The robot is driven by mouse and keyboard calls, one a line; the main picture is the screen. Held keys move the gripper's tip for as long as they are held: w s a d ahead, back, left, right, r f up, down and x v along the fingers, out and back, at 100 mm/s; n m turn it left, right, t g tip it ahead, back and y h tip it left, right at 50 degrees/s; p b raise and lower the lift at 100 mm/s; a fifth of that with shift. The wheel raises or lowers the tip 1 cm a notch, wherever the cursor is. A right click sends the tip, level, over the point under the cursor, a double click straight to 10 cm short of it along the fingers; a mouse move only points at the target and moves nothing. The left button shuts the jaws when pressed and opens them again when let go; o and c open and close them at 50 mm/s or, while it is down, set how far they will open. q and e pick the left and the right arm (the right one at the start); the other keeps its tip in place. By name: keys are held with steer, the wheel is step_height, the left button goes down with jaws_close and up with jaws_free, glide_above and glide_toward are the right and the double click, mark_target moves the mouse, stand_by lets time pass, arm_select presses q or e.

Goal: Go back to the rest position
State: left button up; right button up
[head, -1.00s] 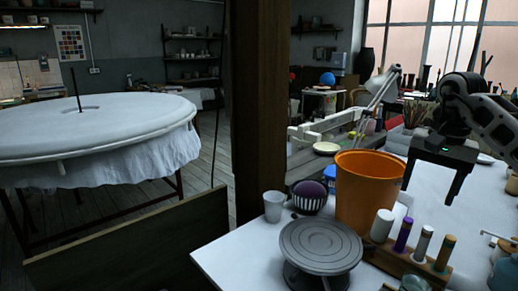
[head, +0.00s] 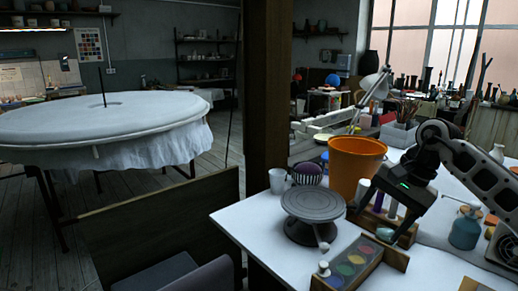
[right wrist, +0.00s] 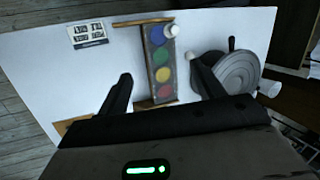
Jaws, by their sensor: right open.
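My right gripper (head: 381,218) is open and hangs over the white table (head: 250,222), in front of the orange bucket (head: 350,172) in the head view. It partly hides the wooden rack with coloured cylinders (head: 391,209). In the right wrist view its two fingers (right wrist: 162,72) are spread wide with nothing held between them. Beyond the fingers lie the paint tray (right wrist: 161,62) with coloured round wells and the grey turntable (right wrist: 238,72). My left gripper is not in view.
The turntable (head: 313,203), a white cup (head: 277,181) and a blue-grey jar (head: 465,231) stand on the table. The paint tray (head: 352,264) lies near the front edge. A dark wooden post (head: 266,90) rises behind. A round cloth-covered table (head: 60,125) stands left.

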steer(key=s+a+f+m+t+y, duration=0.2)
steer(key=s+a+m+t+y, duration=0.25)
steer(key=a+m+y, duration=0.55)
steer(key=s+a+f+m+t+y, duration=0.2)
steer(key=s+a+m+t+y, duration=0.25)
steer(key=a+m, duration=0.85)
steer(key=s+d+f+m+t+h, duration=0.2)
steer(key=d+f+m+t+h, duration=0.25)
steer(key=m, duration=0.85)
steer(key=s+d+f+m+t+h, duration=0.2)
steer(key=d+f+m+t+h, duration=0.25)
steer(key=m, duration=0.75)
steer(key=s+d+f+m+g+h, duration=0.3)
steer(key=s+f+m+g+h, duration=0.3)
steer(key=s+f+m, duration=0.6)
steer(key=shift+f+m+g, duration=0.3)
steer(key=shift+m+g, duration=0.6)
steer(key=shift+g, duration=0.3)
steer(key=shift+s+a, duration=0.1)
